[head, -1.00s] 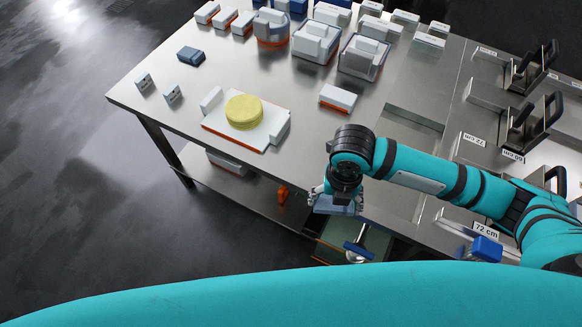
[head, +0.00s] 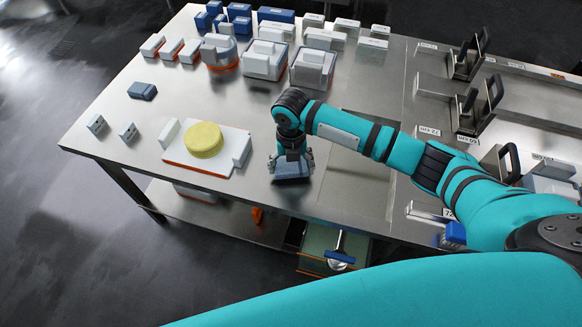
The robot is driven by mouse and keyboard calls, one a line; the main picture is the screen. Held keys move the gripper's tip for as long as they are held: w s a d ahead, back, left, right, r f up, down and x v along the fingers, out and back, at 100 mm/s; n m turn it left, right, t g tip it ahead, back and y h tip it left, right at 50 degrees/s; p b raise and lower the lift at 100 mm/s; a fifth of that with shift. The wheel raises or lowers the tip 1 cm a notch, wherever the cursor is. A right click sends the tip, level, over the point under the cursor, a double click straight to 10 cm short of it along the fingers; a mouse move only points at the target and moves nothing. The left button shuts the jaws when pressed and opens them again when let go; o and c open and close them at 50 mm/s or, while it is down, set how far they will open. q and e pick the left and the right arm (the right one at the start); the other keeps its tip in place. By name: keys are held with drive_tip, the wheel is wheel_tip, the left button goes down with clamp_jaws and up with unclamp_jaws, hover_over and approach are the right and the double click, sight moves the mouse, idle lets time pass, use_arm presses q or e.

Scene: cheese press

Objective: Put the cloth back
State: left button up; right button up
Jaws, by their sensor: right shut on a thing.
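The cloth (head: 293,174), a blue-grey folded block, is in my right gripper (head: 291,161), near the front edge of the steel table. The gripper points down and is shut on it; the fingers and wrist hide its upper part. I cannot tell whether the cloth touches the table top. My left gripper is not in view.
A yellow cheese round (head: 204,139) sits on a white tray (head: 182,160) to the left. A similar blue-grey block (head: 142,91) lies at the far left. White moulds (head: 264,60) line the back. Black-handled parts (head: 467,60) stand at right. Bare steel lies around the gripper.

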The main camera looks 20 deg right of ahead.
sight(291, 167)
drive_tip(key=shift+f, duration=0.85)
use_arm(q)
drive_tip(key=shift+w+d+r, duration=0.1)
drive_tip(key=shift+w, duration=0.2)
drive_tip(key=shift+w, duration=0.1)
use_arm(e)
drive_tip(key=shift+f, duration=0.2)
drive_tip(key=o, duration=0.9)
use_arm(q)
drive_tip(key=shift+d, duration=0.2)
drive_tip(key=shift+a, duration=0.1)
use_arm(e)
wheel_tip(291, 167, up, 12)
drive_tip(key=shift+r, duration=0.2)
